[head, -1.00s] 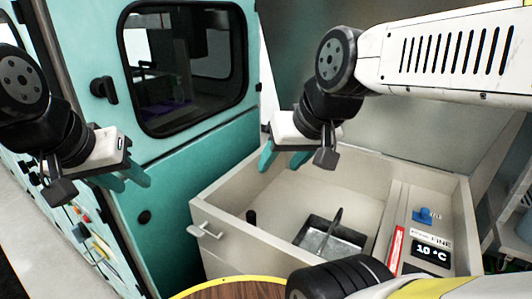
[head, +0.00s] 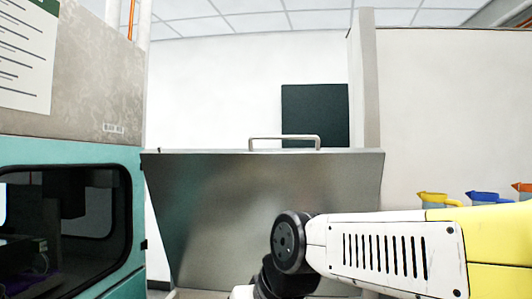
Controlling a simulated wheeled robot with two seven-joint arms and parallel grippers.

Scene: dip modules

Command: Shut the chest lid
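The chest lid (head: 225,200) is a grey metal panel that stands raised, with its inner face towards me. A pale bar handle (head: 284,139) sticks up along its top edge. The chest's box is below the picture and hidden. My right arm comes in from the right, in front of the lid's lower right part. Its gripper is below the picture edge. My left arm and gripper are not in view.
A teal machine (head: 100,160) with a dark window stands close on the left. A dark square panel (head: 315,112) is on the wall behind the lid. Coloured jugs (head: 483,197) stand at the right. A pale post (head: 365,85) rises behind the lid.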

